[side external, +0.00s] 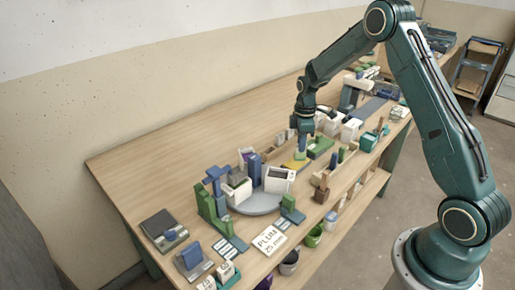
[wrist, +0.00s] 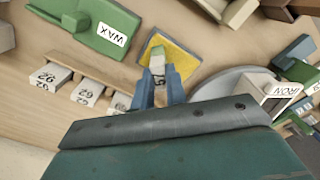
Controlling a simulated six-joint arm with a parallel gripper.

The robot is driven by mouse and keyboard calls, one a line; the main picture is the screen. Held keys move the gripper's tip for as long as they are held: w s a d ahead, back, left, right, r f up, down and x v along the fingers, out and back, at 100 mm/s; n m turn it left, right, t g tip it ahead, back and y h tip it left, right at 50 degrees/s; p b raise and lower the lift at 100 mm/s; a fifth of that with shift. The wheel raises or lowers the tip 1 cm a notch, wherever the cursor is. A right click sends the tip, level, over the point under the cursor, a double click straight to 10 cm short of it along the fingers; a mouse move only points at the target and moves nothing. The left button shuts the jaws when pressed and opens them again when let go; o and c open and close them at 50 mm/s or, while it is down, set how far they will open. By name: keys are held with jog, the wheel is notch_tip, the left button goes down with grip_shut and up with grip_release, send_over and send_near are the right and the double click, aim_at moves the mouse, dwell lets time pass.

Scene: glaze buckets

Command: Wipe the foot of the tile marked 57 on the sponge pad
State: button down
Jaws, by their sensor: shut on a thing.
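My gripper (wrist: 160,78) is shut on a small pale tile (wrist: 158,56), which has a white and greenish end showing between the blue fingers. Its number cannot be read. The yellow sponge pad (wrist: 184,62), in a grey-green tray, lies right beneath and around the tile's end in the wrist view. I cannot tell whether the tile touches the pad. In the side view my gripper (side external: 301,143) points down over the yellow pad (side external: 292,166), and the tile is hard to make out there.
A green block labelled WAX (wrist: 88,24) lies beside the pad. A rail of numbered white tiles (wrist: 86,93) stands left of my gripper. A grey round turntable (side external: 262,203) with a white IRON box (side external: 279,179) is close by. The table's far left (side external: 150,165) is bare.

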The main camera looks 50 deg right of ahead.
jog(key=shift+r, duration=3)
jog(key=shift+w, duration=0.15)
